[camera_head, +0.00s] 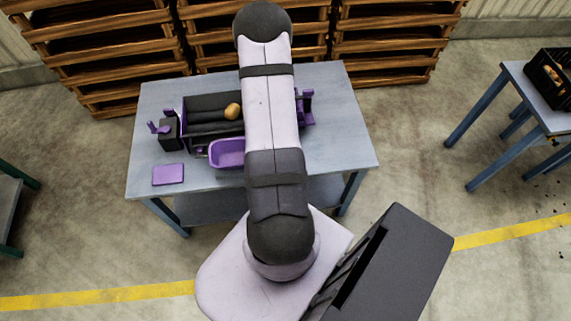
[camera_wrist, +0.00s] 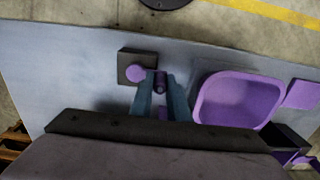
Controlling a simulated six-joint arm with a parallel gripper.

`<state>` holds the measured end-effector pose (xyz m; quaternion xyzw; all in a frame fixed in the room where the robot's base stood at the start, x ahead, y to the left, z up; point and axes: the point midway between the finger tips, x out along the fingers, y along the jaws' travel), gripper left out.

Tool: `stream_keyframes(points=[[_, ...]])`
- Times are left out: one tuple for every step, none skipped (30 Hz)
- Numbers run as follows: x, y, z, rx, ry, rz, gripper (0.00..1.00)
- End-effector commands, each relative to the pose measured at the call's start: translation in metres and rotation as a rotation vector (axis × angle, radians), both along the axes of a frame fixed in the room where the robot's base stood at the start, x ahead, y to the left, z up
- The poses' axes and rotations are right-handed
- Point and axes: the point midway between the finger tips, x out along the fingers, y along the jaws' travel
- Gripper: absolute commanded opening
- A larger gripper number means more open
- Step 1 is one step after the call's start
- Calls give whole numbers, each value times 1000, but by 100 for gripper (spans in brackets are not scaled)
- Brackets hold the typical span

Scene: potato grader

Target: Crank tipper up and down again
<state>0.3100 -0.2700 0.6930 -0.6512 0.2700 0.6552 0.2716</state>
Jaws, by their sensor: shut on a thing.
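In the wrist view, my gripper (camera_wrist: 160,92) has its two blue-grey fingers closed around a small purple crank handle (camera_wrist: 160,84). The handle is beside a round purple hub (camera_wrist: 136,73) on a dark block (camera_wrist: 125,67) that rests on the table. In the head view, my arm covers the gripper, the crank and part of the grader. The dark grader bed (camera_head: 205,104) shows left of my arm, with a potato (camera_head: 233,111) lying on it. I cannot tell the tipper's tilt.
A purple tray (camera_head: 226,154) stands in front of the grader; it also shows in the wrist view (camera_wrist: 200,103). A flat purple plate (camera_head: 168,174) lies at the table's front left. The table (camera_head: 345,140) is clear at right. Wooden crates (camera_head: 100,50) stand behind.

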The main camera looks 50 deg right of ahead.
Motion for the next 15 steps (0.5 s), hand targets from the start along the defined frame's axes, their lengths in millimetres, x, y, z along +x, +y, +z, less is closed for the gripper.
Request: stream_keyframes(points=[[4, -4, 1, -9, -9, 0, 0], [4, -4, 1, -11, -9, 0, 0], [4, -4, 1, -11, -10, 0, 0], [4, -5, 1, -12, -11, 0, 0], [4, -5, 1, -12, -11, 0, 0], [5, -5, 2, -13, -12, 0, 25], [5, -5, 2, -13, -12, 0, 31], [4, -5, 1, -13, -11, 0, 31], [4, -5, 1, -12, -11, 0, 31], [4, -4, 1, -11, -10, 0, 31], [4, -4, 1, -11, -9, 0, 31], [3, -4, 1, -10, -8, 0, 31], [3, -4, 1, -10, -8, 0, 31], [3, -4, 1, -8, -8, 0, 31], [3, -3, 1, -8, -8, 0, 31]])
